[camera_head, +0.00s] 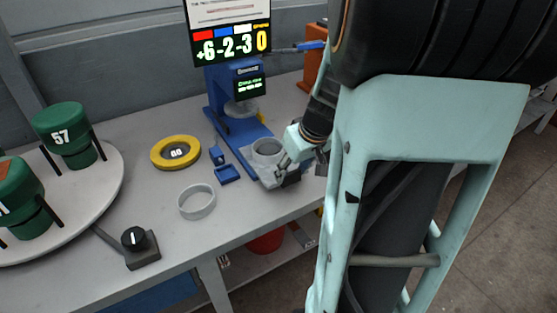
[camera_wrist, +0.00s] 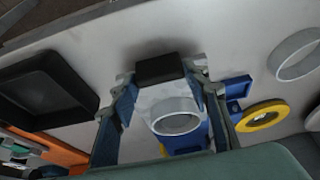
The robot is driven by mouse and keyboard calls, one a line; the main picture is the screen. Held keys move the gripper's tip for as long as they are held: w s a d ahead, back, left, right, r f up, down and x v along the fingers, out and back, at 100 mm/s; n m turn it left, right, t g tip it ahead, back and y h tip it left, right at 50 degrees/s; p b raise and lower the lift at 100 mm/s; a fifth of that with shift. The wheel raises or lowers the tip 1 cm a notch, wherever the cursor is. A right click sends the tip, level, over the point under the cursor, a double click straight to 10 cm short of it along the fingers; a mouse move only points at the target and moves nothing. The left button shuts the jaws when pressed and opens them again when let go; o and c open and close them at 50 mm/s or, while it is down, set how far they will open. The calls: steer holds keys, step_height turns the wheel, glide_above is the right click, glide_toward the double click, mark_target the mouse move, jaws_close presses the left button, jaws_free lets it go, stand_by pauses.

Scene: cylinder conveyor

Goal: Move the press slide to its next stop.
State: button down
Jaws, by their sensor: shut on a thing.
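The blue press (camera_head: 224,94) stands at the back of the bench with a small lit screen. Its pale slide (camera_head: 263,170) is drawn out at the front and carries a grey ring (camera_head: 267,147); the slide (camera_wrist: 150,97) and ring (camera_wrist: 176,121) also show in the wrist view. My gripper (camera_head: 290,161) is at the slide's front end. In the wrist view my gripper (camera_wrist: 160,70) has its fingers on either side of the slide's black handle (camera_wrist: 158,68) and is shut on it. The handle's ends are partly hidden by the fingertips.
A loose grey ring (camera_head: 196,202), a yellow ring (camera_head: 175,152) and a small blue holder (camera_head: 226,172) lie left of the press. A round white table (camera_head: 108,190) with green cylinders is at far left, near a black knob (camera_head: 134,238). A black tray (camera_wrist: 42,88) is at left in the wrist view.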

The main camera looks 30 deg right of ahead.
steer(key=shift+s+f, duration=0.1)
steer(key=shift+s, duration=0.15)
steer(key=c, duration=1.5)
jaws_free()
steer(key=o, duration=0.4)
steer(key=shift+s, duration=0.15)
steer(key=shift+w+r, duration=0.2)
steer(key=shift+r, duration=0.15)
step_height(320, 180, up, 10)
steer(key=shift+s+f, duration=0.1)
steer(key=shift+f, duration=0.15)
